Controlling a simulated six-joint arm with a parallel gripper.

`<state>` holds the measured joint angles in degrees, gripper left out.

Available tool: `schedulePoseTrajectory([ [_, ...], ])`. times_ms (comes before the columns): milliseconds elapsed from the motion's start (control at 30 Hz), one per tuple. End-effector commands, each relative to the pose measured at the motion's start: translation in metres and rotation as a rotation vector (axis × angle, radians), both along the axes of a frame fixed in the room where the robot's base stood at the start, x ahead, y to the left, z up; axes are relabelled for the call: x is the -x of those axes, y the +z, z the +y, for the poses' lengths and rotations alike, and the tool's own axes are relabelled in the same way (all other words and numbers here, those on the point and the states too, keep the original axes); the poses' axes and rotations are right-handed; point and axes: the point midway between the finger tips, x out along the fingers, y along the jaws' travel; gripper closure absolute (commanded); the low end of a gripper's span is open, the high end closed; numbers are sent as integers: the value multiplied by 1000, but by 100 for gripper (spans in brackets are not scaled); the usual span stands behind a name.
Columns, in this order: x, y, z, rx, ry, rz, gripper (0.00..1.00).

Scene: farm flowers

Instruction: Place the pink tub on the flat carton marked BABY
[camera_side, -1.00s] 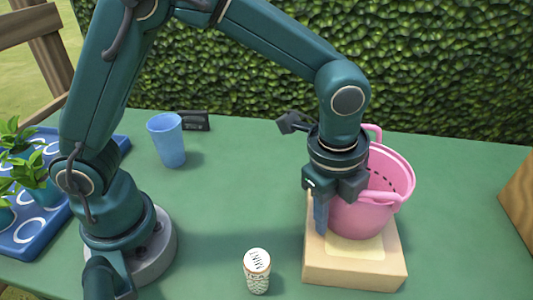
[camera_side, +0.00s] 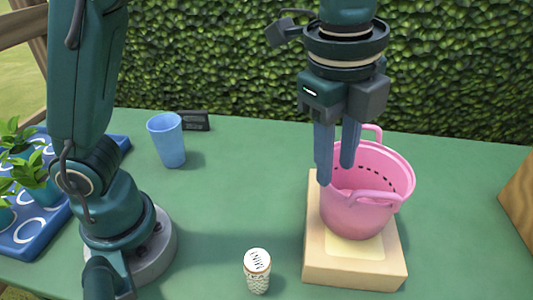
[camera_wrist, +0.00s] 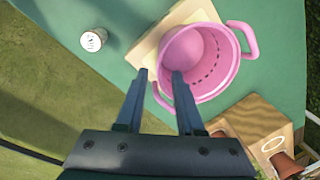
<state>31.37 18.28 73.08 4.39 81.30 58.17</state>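The pink tub (camera_side: 362,210) stands upright on the flat tan carton (camera_side: 352,270), with its two handles out to the sides. No BABY marking is legible; a pale yellow patch shows on the carton top. In the wrist view the tub (camera_wrist: 210,75) sits on the carton (camera_wrist: 150,45). My gripper (camera_side: 335,178) is above the left rim of the tub, its two fingers apart and nothing held. In the wrist view my gripper (camera_wrist: 156,82) has open fingers, with the right fingertip overlapping the near rim; contact cannot be told.
A small white patterned jar (camera_side: 257,271) stands left of the carton. A blue cup (camera_side: 167,140), a dark block (camera_side: 195,121) and a blue tray (camera_side: 30,232) with seedlings are further left. A wooden box (camera_side: 520,200) is at the right edge. The middle table is clear.

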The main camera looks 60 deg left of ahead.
Motion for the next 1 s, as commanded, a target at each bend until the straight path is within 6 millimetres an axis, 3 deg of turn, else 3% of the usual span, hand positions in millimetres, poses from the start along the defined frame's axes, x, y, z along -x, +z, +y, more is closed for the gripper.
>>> schedulePoseTrajectory([
  [167,5,10,18,35,128,-24,63],
  [367,26,18,69,154,540,-97,63],
  [600,66,3,119,331,1072,-193,63],
  [800,90,-20,139,450,1385,-251,63],
  [1000,98,-30,144,496,1496,-268,63],
])
